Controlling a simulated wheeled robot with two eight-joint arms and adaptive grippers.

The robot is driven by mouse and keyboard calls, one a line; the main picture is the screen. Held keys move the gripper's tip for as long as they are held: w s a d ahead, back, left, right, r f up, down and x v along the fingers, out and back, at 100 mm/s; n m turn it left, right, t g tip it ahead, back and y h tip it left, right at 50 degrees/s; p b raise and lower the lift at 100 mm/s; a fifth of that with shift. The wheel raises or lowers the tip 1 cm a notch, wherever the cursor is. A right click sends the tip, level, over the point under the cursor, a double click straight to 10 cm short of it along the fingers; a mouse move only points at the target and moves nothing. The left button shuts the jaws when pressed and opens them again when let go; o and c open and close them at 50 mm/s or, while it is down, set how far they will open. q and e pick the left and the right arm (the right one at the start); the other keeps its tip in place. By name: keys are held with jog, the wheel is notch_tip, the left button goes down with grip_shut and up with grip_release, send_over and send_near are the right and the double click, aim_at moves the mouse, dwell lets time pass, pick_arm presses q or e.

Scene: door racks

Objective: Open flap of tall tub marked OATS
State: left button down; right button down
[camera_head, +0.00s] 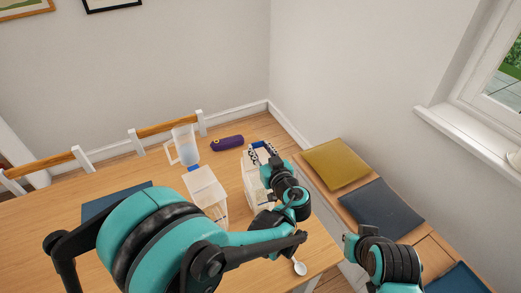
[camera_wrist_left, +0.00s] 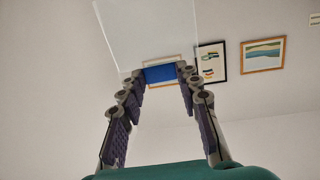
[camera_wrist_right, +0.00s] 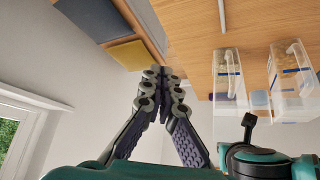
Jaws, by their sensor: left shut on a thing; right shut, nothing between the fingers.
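A clear tub (camera_head: 251,180) stands on the table, partly hidden behind my left arm. No OATS marking is readable. My left gripper (camera_head: 262,152) is at its top, shut on a blue tab (camera_wrist_left: 160,73). A translucent panel (camera_wrist_left: 150,30) extends beyond the tab in the left wrist view and looks like the flap; its exact angle is hard to tell. A second tub with a pale lid (camera_head: 205,184) stands to the left. Both tubs show in the right wrist view. My right gripper (camera_wrist_right: 162,72) is shut and empty, away from the tubs.
A clear jug (camera_head: 184,146) and a purple roll (camera_head: 228,142) stand behind the tubs. A white spoon (camera_head: 300,267) lies near the table's right edge. A bench with a yellow cushion (camera_head: 337,164) and a dark cushion (camera_head: 382,209) runs along the right wall.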

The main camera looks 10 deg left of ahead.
pick_arm(q)
jog(key=shift+s+f, duration=0.1)
jog(key=shift+f, duration=0.1)
pick_arm(e)
jog(key=w+a+r+n+g+y, duration=0.1)
jog(key=w+a+r, duration=0.5)
jog(key=w+r, duration=0.25)
jog(key=w+a+r+n+g, duration=0.2)
jog(key=w+a+r, duration=0.3)
jog(key=w+r, duration=0.4)
jog(key=w+a+f+n+g, duration=0.1)
jog(key=w+a, duration=0.5)
jog(key=a, duration=0.3)
jog(key=w+a+n+g, duration=0.1)
jog(key=w+a+n, duration=0.1)
jog(key=w+a, duration=0.55)
jog(key=s+f, duration=0.3)
jog(key=f, duration=0.7)
jog(key=shift+a, duration=0.3)
